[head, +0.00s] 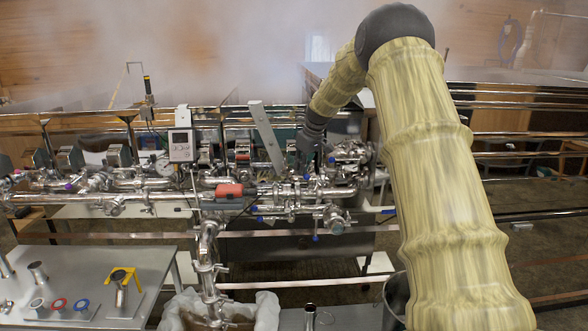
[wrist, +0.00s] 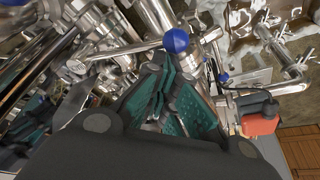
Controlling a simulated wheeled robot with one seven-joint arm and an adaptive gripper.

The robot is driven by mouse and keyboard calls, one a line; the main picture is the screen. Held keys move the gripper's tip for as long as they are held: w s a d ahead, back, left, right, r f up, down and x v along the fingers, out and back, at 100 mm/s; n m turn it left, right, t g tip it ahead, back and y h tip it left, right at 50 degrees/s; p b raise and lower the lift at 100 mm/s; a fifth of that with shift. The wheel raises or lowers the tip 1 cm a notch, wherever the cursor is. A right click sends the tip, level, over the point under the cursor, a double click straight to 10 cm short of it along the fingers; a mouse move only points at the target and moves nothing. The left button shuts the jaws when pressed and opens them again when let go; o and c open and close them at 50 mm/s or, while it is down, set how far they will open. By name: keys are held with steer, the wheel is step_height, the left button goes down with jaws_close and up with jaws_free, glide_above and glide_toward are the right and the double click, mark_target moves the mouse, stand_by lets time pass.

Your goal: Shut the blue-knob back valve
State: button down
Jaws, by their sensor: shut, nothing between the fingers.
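My gripper (head: 305,158) is shut and empty, reaching down among the steel pipes in the head view. In the wrist view, its teal-padded fingers (wrist: 176,76) point at a blue knob (wrist: 175,40) on the end of a thin metal lever (wrist: 125,49). The knob lies just past the fingertips; I cannot tell whether they touch. A second, smaller blue knob (wrist: 223,77) is to the right of the fingers. In the head view, small blue knobs show near the gripper (head: 331,160) and below the pipes (head: 315,238). I cannot tell which one is the back valve's.
Steel pipes (head: 130,185) crowd around the gripper. A gauge box (head: 181,145) stands further left, and a table (head: 90,265) at front left. Steam hangs over the back.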

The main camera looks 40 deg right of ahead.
steer(key=shift+s+d+n+y, duration=0.3)
steer(key=shift+s+d+n, duration=0.2)
steer(key=shift+s+n, duration=0.25)
steer(key=shift+s+d+b, duration=0.25)
steer(key=shift+b, duration=0.05)
steer(key=shift+w+r, duration=0.15)
steer(key=shift+w, duration=0.1)
steer(key=w, duration=0.1)
steer(key=w+a+p, duration=0.1)
steer(key=w, duration=0.1)
steer(key=shift+a+r, duration=0.2)
steer(key=shift+w+a, duration=0.1)
steer(key=shift+w, duration=0.2)
steer(key=b+v, duration=0.4)
steer(key=v, duration=0.6)
steer(key=shift+d, duration=0.25)
